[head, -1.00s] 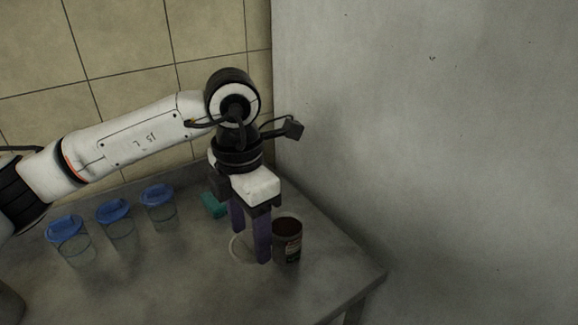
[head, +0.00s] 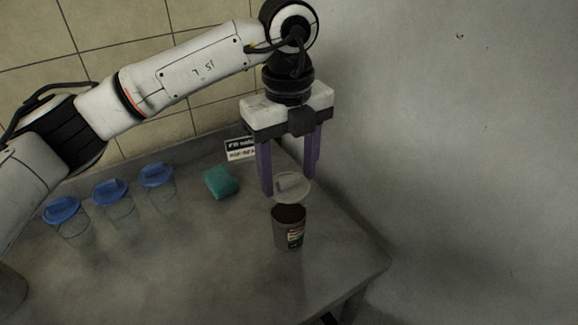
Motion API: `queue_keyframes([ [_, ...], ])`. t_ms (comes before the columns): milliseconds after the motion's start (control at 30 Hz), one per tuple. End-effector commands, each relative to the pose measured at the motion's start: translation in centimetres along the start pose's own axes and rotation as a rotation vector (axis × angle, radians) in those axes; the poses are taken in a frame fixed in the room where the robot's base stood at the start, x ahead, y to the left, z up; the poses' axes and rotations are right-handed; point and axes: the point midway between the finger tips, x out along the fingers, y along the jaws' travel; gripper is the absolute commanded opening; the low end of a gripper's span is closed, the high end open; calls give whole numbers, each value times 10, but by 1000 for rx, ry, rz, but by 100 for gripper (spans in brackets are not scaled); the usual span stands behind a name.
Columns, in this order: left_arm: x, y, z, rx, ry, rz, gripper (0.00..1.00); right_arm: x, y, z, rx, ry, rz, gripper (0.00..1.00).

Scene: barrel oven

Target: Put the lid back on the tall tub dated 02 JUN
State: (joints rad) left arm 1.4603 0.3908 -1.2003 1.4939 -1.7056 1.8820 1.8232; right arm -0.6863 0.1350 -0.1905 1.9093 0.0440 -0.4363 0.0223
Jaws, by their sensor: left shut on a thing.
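A tub (head: 289,230) with dark contents and a small label stands open and upright near the table's right edge. The date on its label is too small to read. A pale, see-through lid (head: 293,190) is held by my left gripper (head: 291,188), which is shut on it. The lid is tilted in this view and hangs just above and behind the tub's open top, apart from it as far as I can tell. My right gripper is not in view.
Several clear jars with blue lids (head: 114,202) stand in a row at the left of the table (head: 190,265). A teal sponge-like block (head: 220,182) and a small black-and-white sign (head: 240,149) are at the back. A grey wall (head: 460,150) rises on the right. The table front is clear.

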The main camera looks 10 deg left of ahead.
Motion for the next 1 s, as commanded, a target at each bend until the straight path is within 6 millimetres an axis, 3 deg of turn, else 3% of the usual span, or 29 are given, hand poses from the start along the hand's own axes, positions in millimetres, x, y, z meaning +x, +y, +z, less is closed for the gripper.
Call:
queue_keyframes([
  [500,51,1,0,2,-1,0,36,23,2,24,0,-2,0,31],
  [1000,55,1,0,2,0,0,36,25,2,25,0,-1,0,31],
])
